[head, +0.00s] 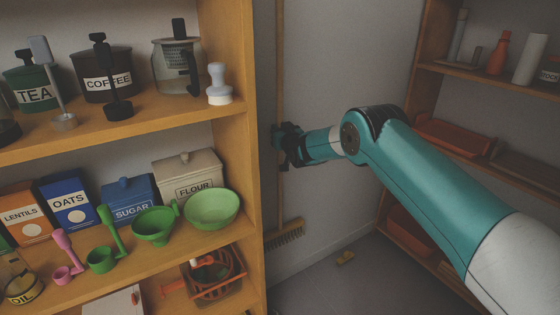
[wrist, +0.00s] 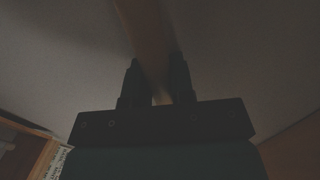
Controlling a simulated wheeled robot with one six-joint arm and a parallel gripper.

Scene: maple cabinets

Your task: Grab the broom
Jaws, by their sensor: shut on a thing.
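The broom (head: 280,60) stands upright against the back wall, just right of the left shelf unit. Its long wooden handle runs up out of the head view, and its bristled head (head: 284,235) is low near the floor, partly hidden by the shelf's side. My gripper (head: 279,146) is at the handle, about midway up what shows. In the wrist view the handle (wrist: 143,30) passes between the two dark fingers of my gripper (wrist: 156,82), which are shut on it. The fingers hide a short part of the handle.
The left shelf unit's side (head: 250,150) stands close beside my gripper, with jars, boxes and bowls on its shelves. Another shelf unit (head: 425,60) stands at the right. Open floor (head: 320,285) lies between the units.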

